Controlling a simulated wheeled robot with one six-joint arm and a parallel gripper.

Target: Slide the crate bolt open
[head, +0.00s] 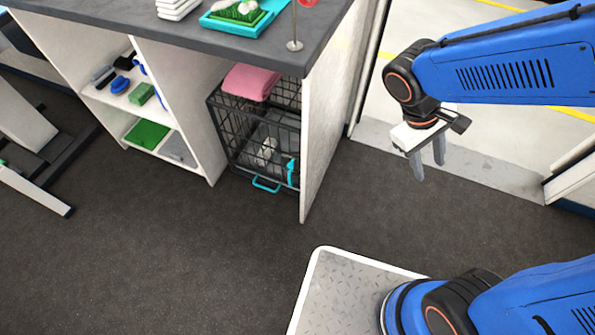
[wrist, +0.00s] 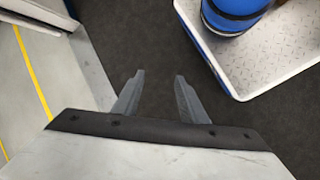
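The black wire crate (head: 226,135) stands in the open bay under the counter, left of the white end panel. A teal bolt (head: 291,170) shows at the right of its front, close to the panel. A teal handle or tray pull (head: 266,186) sits low at the front. The crate door looks shut. My gripper (head: 430,168) is open and empty, in the air to the right of the crate, with the end panel between them. In the wrist view my gripper (wrist: 156,90) has its fingers apart over bare dark floor; the crate is not in that view.
A pink folded towel (head: 251,82) lies on the crate. The white end panel (head: 325,120) juts out beside the crate. The counter (head: 190,40) overhangs it. Shelves with brushes stand left. The dark floor (head: 180,260) in front is clear. A doorway sill (head: 490,165) lies to the right.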

